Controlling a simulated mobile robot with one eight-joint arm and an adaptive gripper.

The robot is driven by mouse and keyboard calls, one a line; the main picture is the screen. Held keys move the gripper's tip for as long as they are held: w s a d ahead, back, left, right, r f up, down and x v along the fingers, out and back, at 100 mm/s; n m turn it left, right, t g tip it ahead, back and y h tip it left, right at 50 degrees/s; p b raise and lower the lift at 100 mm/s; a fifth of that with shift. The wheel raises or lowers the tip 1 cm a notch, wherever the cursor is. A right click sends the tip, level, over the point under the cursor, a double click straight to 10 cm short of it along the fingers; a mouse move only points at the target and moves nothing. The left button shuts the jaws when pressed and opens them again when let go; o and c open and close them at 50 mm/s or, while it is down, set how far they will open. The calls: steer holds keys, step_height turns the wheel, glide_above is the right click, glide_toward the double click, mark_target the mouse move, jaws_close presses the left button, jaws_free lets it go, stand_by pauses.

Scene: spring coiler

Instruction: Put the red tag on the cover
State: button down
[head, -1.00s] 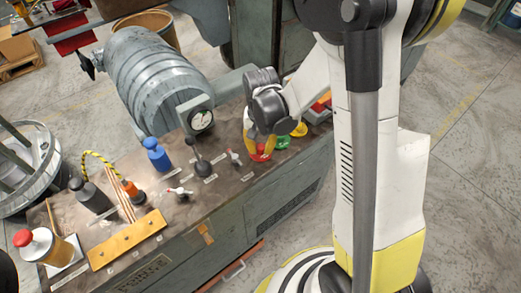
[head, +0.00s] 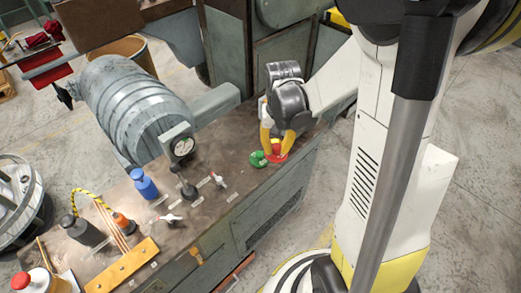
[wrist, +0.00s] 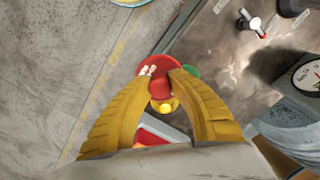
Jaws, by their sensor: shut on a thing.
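My gripper (head: 279,133) is shut on the red tag (head: 277,152), at the right end of the brown bench top. In the wrist view the red tag (wrist: 160,80) is a round disc with a raised middle grip between my yellow fingertips (wrist: 161,73). The green tag (head: 258,158) is just left of it in the head view; its edge (wrist: 192,72) shows beside the red disc in the wrist view. The yellow tag (wrist: 165,106) shows partly beneath the red one. I cannot tell which part is the cover, or whether the red tag touches anything below.
Several levers, including a red-tipped one (head: 218,180), a dial gauge (head: 183,146) and a blue bottle (head: 143,183) stand along the bench. A grey ribbed drum (head: 135,105) lies behind. A red and white item (wrist: 155,134) is partly hidden under my gripper.

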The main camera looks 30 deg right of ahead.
mark_target(279, 146)
steer(key=shift+s+d+r, duration=0.15)
steer(key=shift+d+r, duration=0.1)
steer(key=shift+r, duration=0.2)
step_height(279, 146, up, 10)
steer(key=p, duration=0.8)
steer(key=shift+d, duration=0.1)
